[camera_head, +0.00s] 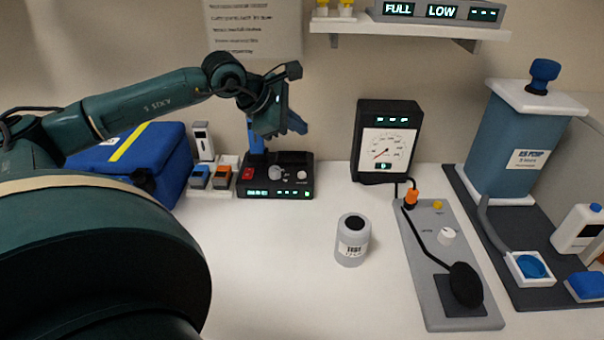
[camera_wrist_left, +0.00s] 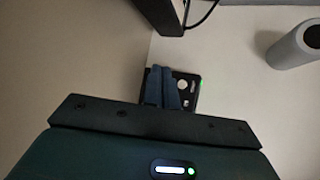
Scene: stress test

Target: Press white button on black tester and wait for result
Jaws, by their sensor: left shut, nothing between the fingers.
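The black tester (camera_head: 306,181) sits on the white counter near the back wall. Its top bears a red button (camera_head: 248,173), a pale round white button (camera_head: 274,173) and a smaller knob. Its front shows lit green characters too small to read and a green light. My left gripper (camera_head: 256,152) is shut and empty, its blue fingers pointing down at the tester's back left part. In the left wrist view the fingers (camera_wrist_left: 163,88) overlap the tester (camera_wrist_left: 198,92), with the white button (camera_wrist_left: 182,84) just beside them. I cannot tell whether they touch it. My right gripper is out of view.
A blue case (camera_head: 150,160) and small blue and orange devices stand left of the tester. A grey canister (camera_head: 352,240), a dial gauge (camera_head: 388,142) and a grey panel (camera_head: 420,270) lie to the right. A shelf (camera_head: 420,27) hangs above. The counter's front middle is clear.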

